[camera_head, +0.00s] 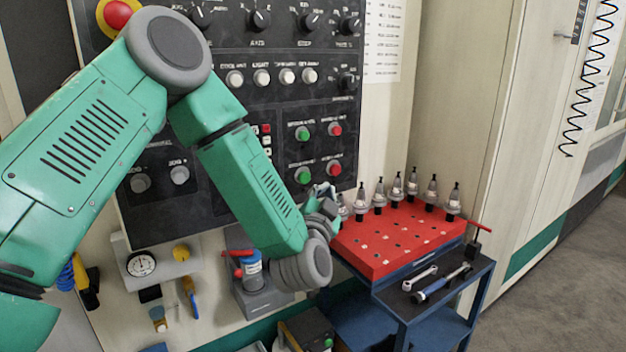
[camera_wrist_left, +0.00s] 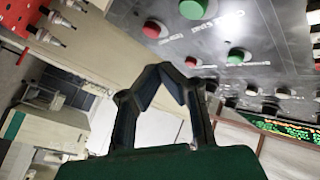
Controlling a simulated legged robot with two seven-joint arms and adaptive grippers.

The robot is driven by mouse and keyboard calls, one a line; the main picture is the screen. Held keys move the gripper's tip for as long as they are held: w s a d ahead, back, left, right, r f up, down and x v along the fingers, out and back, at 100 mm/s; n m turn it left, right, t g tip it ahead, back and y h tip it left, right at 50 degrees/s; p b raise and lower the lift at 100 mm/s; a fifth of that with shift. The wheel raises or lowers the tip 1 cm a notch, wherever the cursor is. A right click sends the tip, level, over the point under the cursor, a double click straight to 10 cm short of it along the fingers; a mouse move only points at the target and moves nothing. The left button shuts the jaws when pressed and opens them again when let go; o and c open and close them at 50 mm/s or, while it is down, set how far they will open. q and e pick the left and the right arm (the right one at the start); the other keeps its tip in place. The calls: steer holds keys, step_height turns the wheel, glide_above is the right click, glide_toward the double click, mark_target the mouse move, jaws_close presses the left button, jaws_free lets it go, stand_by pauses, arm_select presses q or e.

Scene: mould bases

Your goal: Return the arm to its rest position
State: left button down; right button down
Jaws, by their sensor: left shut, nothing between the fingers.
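My left arm comes in from the left in the head view, a green arm with grey joints bent down in front of the control panel (camera_head: 225,80). My left gripper (camera_head: 326,192) is at the arm's far end, small and partly hidden by its own wrist, near the panel's lower right corner and the back left of the red tool block (camera_head: 390,245). In the left wrist view the gripper (camera_wrist_left: 163,72) has its dark fingers angled together, shut and empty, with the panel's green and red buttons beyond. My right gripper is not in view.
Several tool holders (camera_head: 412,184) stand along the back of the red block, on a blue cart (camera_head: 390,298) with wrenches (camera_head: 440,284) on it. A dial gauge (camera_head: 141,264) and a blue-capped vise-like item (camera_head: 251,268) are below the panel. Open floor (camera_head: 560,290) lies at the right.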

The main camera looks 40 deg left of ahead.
arm_select(q)
steer(key=shift+f, duration=0.1)
steer(key=s+d+f+g+h+b, duration=0.1)
steer(key=s+d+f+g+h, duration=0.2)
steer(key=f, duration=0.6)
steer(key=s+d+f+g+h+b, duration=0.15)
steer(key=s+f, duration=0.25)
steer(key=f, duration=0.4)
steer(key=s+d+f+g+h, duration=0.2)
steer(key=s+d+f+g, duration=0.15)
steer(key=f, duration=0.55)
steer(key=s+f+n+g+b, duration=0.1)
steer(key=s+f+g, duration=0.3)
steer(key=s, duration=1)
steer(key=s+f+n+g+b, duration=0.1)
steer(key=s+f+g, duration=0.4)
steer(key=s+f, duration=0.6)
steer(key=s+h, duration=0.1)
steer(key=s, duration=0.2)
steer(key=shift+a+g, duration=0.3)
steer(key=shift+a, duration=0.1)
